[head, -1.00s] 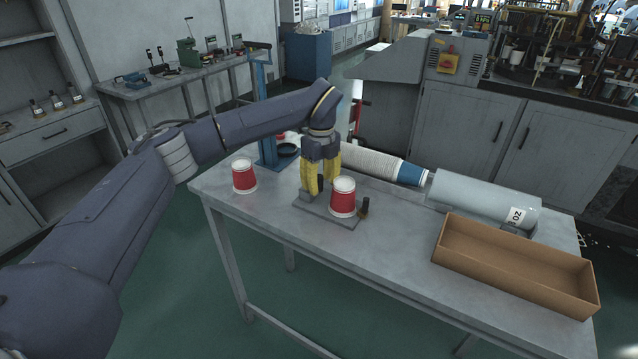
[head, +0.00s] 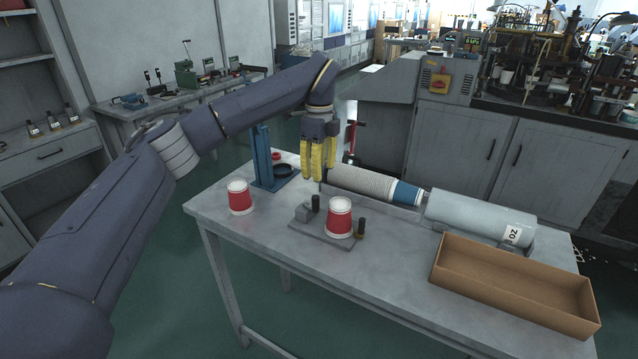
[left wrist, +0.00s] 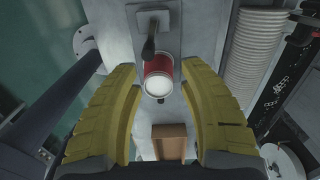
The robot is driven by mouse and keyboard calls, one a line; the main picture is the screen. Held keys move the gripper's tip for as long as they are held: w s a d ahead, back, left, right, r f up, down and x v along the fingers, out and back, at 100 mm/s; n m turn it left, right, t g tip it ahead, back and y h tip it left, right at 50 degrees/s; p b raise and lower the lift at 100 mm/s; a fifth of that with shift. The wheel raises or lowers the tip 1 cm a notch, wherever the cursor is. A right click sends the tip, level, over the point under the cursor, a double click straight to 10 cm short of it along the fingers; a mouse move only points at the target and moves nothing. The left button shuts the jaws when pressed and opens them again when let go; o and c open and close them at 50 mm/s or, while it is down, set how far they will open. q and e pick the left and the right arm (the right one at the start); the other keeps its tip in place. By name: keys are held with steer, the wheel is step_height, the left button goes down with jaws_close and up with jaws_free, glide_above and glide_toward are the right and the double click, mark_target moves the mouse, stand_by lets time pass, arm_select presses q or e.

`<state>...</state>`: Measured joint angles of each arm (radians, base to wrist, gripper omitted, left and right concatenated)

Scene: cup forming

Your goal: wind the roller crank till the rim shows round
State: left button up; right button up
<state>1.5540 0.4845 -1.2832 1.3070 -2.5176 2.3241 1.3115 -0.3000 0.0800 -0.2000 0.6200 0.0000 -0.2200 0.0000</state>
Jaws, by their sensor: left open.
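A red cup with white bands (head: 339,217) stands upright on a small grey plate (head: 312,236) on the table. A dark upright handle (head: 315,203) rises by a grey block at the plate's left end, and a dark post (head: 361,229) stands right of the cup. I cannot tell which one is the roller crank. My left gripper (head: 317,178), with yellow fingers, is open and empty above the handle, apart from it. In the left wrist view, the cup (left wrist: 158,78) and dark handle (left wrist: 149,50) show between the open fingers. My right gripper is out of view.
Another red cup (head: 240,197) stands at the table's left. A blue stand (head: 263,160) is behind it. A lying stack of cups (head: 362,183) runs toward a grey cylinder (head: 478,216). An open cardboard box (head: 445,262) sits at the right. The table's front left is clear.

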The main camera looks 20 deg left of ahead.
mark_target(315, 198)
arm_select(q)
step_height(315, 198, up, 7)
stand_by(0.4)
stand_by(0.4)
steer(key=f+m, duration=0.2)
steer(key=f, duration=0.3)
steer(key=s+f+m, duration=0.1)
steer(key=f+m, duration=0.1)
steer(key=f, duration=0.3)
steer(key=f+m, duration=0.1)
steer(key=f, duration=0.4)
steer(key=shift+s+a+f+m, duration=0.25)
steer(key=shift+s+m, duration=0.15)
steer(key=shift+o, duration=0.2)
jaws_close()
